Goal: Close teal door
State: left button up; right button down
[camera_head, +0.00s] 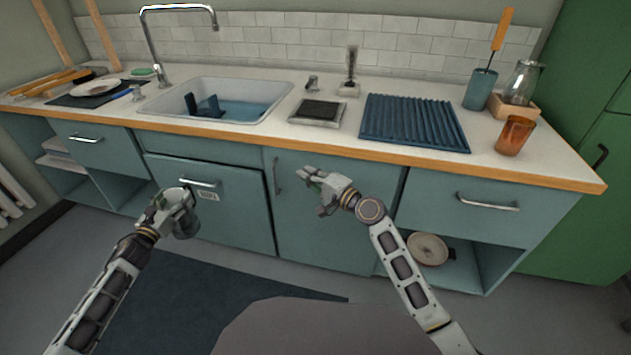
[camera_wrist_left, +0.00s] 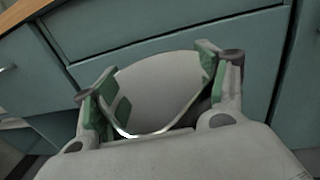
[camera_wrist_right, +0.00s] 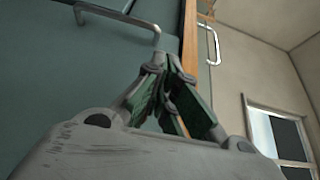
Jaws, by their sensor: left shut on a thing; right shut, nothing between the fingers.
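The teal door (camera_head: 235,215) under the sink has a horizontal metal handle (camera_head: 198,182) and a small label. A dark line runs along its top and right edges; I cannot tell whether it stands slightly ajar. My left gripper (camera_head: 180,198) is in front of this door, shut on a grey cup-like object (camera_head: 187,226). In the left wrist view the object (camera_wrist_left: 160,90) sits between the fingers, pale with a bright rim. My right gripper (camera_head: 318,190) is shut and empty in front of the neighbouring teal door (camera_head: 345,225), right of its vertical handle (camera_head: 277,176).
The wood-edged counter (camera_head: 250,137) runs above the doors, with a sink (camera_head: 170,105), a ribbed blue mat (camera_head: 415,122) and an amber glass (camera_head: 515,136). Drawers with handles flank the doors. Open shelves lie below; the right one holds a round dish (camera_head: 428,249). A dark mat (camera_head: 215,300) covers the floor.

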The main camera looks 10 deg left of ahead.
jog(key=shift+v, duration=1.75)
jog(key=shift+s+a+n, duration=0.15)
jog(key=shift+s+n, duration=0.05)
jog(key=shift+n, duration=0.1)
